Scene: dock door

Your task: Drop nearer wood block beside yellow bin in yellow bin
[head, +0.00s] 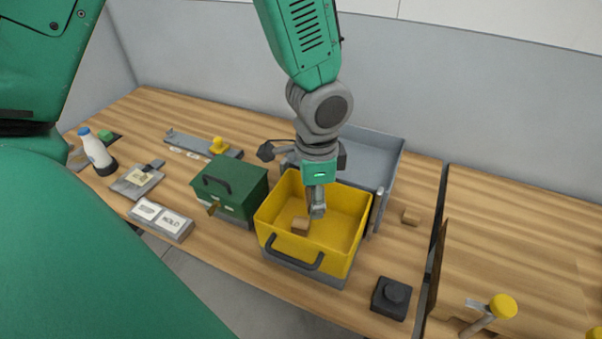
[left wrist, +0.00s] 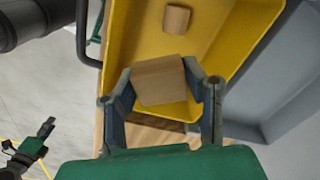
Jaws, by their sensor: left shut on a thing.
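My left gripper (head: 317,212) points down over the yellow bin (head: 338,258). In the left wrist view it (left wrist: 160,88) is shut on a wood block (left wrist: 158,80), both fingers touching its sides. The yellow bin (left wrist: 228,35) fills the background there, and the held block overlaps the bin's end wall. A second wood block (left wrist: 177,19) lies on the bin floor.
A grey bin (head: 385,165) stands behind the yellow one. A green box (head: 232,190) is close on its left. A black block with a knob (head: 390,298) is at the front right. A dark gap (head: 436,240) separates the table from another wooden surface.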

